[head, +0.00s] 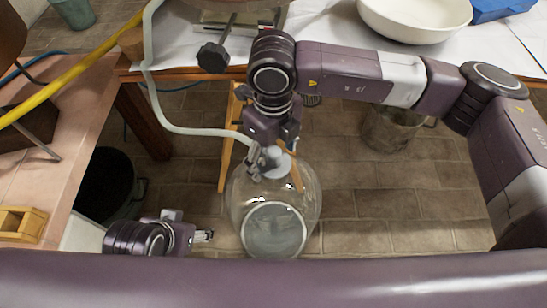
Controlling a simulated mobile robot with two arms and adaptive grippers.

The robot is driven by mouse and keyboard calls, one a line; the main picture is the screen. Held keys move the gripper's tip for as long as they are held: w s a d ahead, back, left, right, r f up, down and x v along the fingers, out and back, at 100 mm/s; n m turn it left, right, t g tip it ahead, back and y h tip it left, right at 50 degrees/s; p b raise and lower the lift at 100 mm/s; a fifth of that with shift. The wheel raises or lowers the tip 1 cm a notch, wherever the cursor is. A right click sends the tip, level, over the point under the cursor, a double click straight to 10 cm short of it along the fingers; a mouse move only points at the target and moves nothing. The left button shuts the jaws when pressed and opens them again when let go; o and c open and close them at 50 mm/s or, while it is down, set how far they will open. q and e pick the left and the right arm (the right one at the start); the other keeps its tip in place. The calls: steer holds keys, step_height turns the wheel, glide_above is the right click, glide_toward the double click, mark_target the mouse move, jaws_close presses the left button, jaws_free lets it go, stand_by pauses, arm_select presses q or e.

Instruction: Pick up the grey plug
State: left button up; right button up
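The grey plug (274,156) sits at the neck of a large clear glass vessel (308,205) standing on the floor, with a pale hose (190,130) running to it. My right gripper (262,160) points down from above, right at the plug. Its fingers overlap the plug and neck, so I cannot tell whether they touch or close on it. My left gripper (208,236) is low on the left, beside the vessel and apart from it. Its fingertips are too small to tell whether they are open or shut.
A white-covered table (330,25) spans the back, with a white bowl (415,15) and a blue container (497,9). A glass container (390,130) stands on the tiled floor, right.

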steer(key=c, duration=0.9)
steer(key=shift+r, duration=0.1)
